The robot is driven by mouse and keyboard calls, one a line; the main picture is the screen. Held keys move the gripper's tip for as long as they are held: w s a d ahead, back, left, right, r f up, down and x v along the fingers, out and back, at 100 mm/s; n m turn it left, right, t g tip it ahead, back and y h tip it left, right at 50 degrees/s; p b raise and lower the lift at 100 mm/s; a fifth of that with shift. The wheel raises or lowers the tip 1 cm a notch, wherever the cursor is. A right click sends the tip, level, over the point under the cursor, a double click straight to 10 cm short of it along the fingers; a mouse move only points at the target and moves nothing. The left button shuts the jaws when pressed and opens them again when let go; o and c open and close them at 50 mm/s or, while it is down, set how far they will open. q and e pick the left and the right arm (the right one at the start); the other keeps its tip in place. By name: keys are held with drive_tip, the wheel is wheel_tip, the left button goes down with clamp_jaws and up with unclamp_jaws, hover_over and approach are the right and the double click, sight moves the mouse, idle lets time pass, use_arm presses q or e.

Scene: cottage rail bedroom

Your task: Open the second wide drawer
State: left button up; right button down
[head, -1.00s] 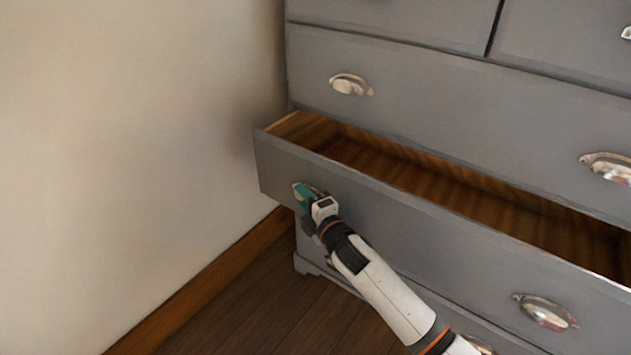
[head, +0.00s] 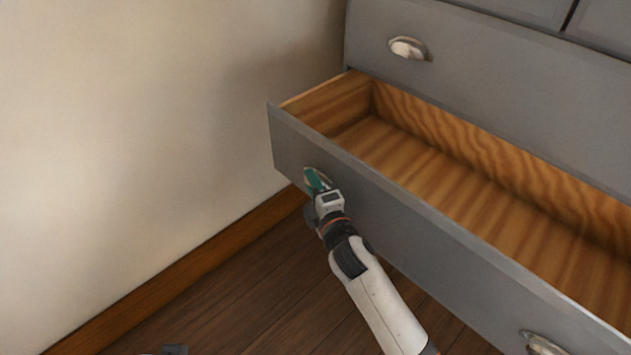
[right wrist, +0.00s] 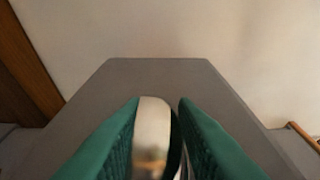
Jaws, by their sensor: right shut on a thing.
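The second wide drawer (head: 440,235) of the grey chest is pulled well out, and its bare wooden inside shows. My right gripper (head: 316,180) is at the left cup handle of this drawer. In the right wrist view its green fingers stand on both sides of the metal handle (right wrist: 152,135), shut on it. The drawer's right cup handle (head: 543,344) shows at the bottom edge of the head view.
The closed wide drawer (head: 490,70) above has a cup handle (head: 408,47). A pale wall (head: 150,120) with a wooden skirting board (head: 190,262) stands to the left. The dark plank floor (head: 265,300) in front of the drawer is clear near my right arm.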

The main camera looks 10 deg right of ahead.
drive_tip(key=shift+s+f, duration=0.1)
drive_tip(key=shift+f, duration=0.4)
drive_tip(key=c, duration=1.3)
unclamp_jaws()
drive_tip(key=shift+r, duration=0.15)
drive_tip(key=shift+r, duration=0.1)
drive_tip(key=shift+s+d, duration=0.1)
use_arm(q)
drive_tip(key=p+x, duration=0.1)
drive_tip(key=x, duration=0.4)
drive_tip(key=shift+s+d, duration=0.1)
use_arm(e)
drive_tip(key=v, duration=1.1)
drive_tip(key=shift+s+d, duration=0.15)
drive_tip(key=shift+s, duration=0.15)
